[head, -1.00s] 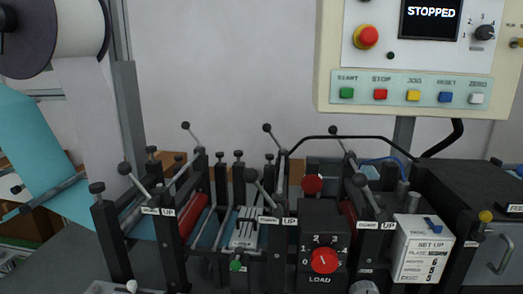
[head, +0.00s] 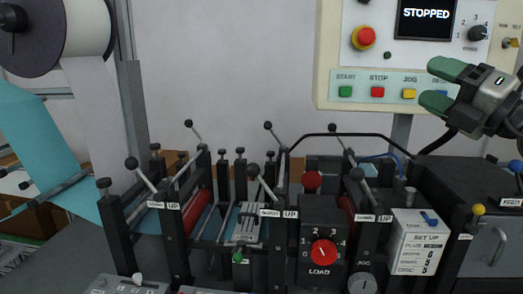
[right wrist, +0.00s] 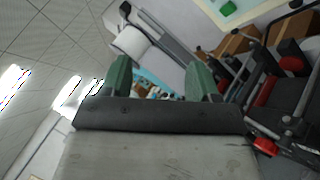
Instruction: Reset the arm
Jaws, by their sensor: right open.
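My right gripper (head: 440,87) has two green fingers spread apart with nothing between them. In the head view it is at the upper right, in front of the control panel (head: 325,75), and it covers part of the button row's right end. In the right wrist view its green fingers (right wrist: 159,80) are apart and empty, with the mask line blurred beyond them. My left gripper does not show in either view.
The mask line machine (head: 250,215) stands below with several upright levers. A red LOAD knob (head: 323,252) and a white SET UP box (head: 417,245) are at its front. A white roll (head: 87,28) hangs at the upper left. The screen (head: 426,17) reads STOPPED.

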